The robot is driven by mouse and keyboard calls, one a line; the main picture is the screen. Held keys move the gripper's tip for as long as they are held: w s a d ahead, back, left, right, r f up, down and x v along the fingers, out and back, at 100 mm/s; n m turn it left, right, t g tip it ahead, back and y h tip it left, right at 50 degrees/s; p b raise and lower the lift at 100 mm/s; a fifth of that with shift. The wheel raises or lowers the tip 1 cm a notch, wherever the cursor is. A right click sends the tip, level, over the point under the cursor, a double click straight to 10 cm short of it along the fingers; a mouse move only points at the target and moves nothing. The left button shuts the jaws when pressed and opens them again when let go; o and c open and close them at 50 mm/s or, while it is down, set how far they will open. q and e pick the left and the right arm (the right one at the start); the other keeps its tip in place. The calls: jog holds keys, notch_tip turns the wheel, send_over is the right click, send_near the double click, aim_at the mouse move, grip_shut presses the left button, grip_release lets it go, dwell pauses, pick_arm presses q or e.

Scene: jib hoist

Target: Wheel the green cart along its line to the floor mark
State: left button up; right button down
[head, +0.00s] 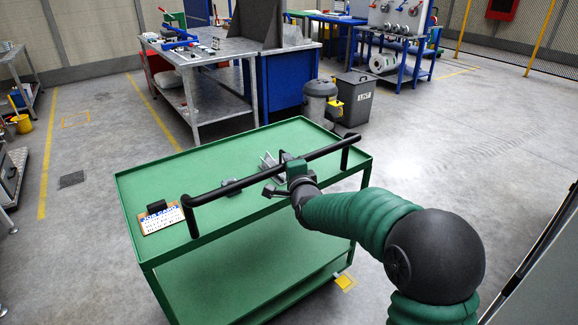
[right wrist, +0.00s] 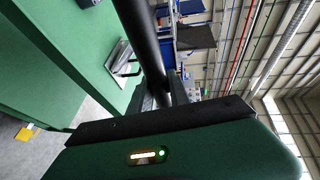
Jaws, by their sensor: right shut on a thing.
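The green cart (head: 250,150) stands in front of me, with a flat top tray, a lower shelf (head: 250,285) and a black push bar (head: 235,187) along its near side. My right gripper (head: 288,180) is shut on the push bar, right of its middle. In the right wrist view the bar (right wrist: 140,35) runs down into the gripper, whose fingers are mostly hidden. My left gripper is not in view.
A job card clipboard (head: 161,218) and small metal parts lie on the tray. Yellow lines (head: 47,160) run along the floor on the left. Beyond the cart stand a grey workbench (head: 190,65), a lint bin (head: 355,98) and a round bin (head: 319,98). The right floor is open.

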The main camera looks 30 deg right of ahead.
jog(key=c, duration=1.2)
grip_release()
jog(key=shift+w+f, duration=0.1)
jog(key=shift+f, duration=0.05)
jog(key=shift+c, duration=0.2)
jog(key=p+v, duration=0.1)
jog(key=v, duration=1.6)
jog(key=shift+p, duration=0.4)
jog(key=shift+w, duration=0.1)
